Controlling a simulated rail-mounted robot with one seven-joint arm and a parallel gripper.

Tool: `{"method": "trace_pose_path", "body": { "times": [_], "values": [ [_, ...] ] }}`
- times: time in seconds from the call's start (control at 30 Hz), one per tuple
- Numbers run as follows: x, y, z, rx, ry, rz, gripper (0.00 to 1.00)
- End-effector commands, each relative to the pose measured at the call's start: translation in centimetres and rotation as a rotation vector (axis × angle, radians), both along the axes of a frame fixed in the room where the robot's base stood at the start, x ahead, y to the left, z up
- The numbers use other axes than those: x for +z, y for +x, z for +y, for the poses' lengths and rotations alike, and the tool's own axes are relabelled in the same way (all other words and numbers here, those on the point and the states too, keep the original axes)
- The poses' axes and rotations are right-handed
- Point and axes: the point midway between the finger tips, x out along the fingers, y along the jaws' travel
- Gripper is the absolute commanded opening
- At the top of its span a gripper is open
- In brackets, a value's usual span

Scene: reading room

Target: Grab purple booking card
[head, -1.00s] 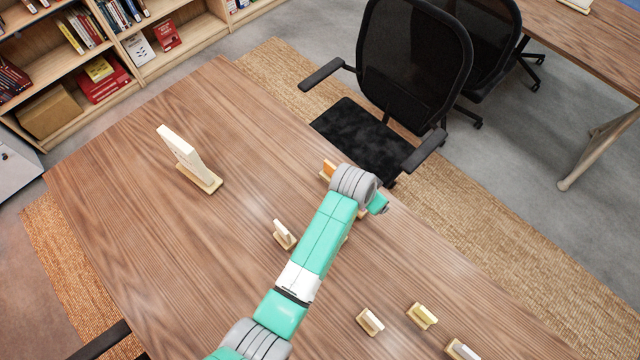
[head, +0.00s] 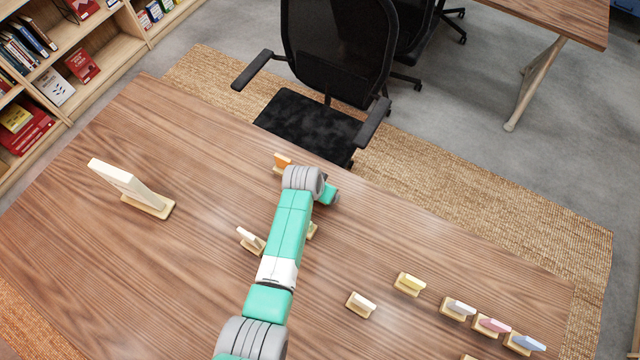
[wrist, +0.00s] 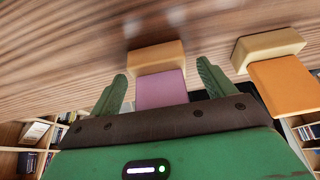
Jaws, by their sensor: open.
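The purple booking card (wrist: 161,90) stands in a pale wooden holder (wrist: 156,57) in the wrist view. My gripper (wrist: 161,71) is open, with one green finger to the left of the card and one to the right. Gaps show between card and fingers; I see no grip on it. In the head view, my arm's end is over the far part of the table, and I cannot make out the purple card or the fingers there.
An orange card (wrist: 283,86) stands close to the right finger; it also shows in the head view (head: 283,159). Yellow (head: 411,281), white (head: 361,302), pink (head: 492,326) and blue (head: 527,342) cards stand to the right. A tall sign (head: 125,182) stands left.

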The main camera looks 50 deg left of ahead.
Motion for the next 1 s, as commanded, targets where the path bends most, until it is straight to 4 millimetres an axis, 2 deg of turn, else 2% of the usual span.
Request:
{"method": "trace_pose_path", "body": {
  "times": [0.17, 0.43, 0.7, 1.0],
  "values": [
    [0.0, 0.0, 0.0, 0.0, 0.0, -0.001, 0.82],
    [0.0, 0.0, 0.0, 0.0, 0.0, -0.001, 0.31],
    [0.7, 0.1, 0.0, 0.0, 0.001, -0.002, 0.31],
    [7.5, 0.1, 0.0, 0.0, 0.001, -0.004, 0.31]
  ]
}}
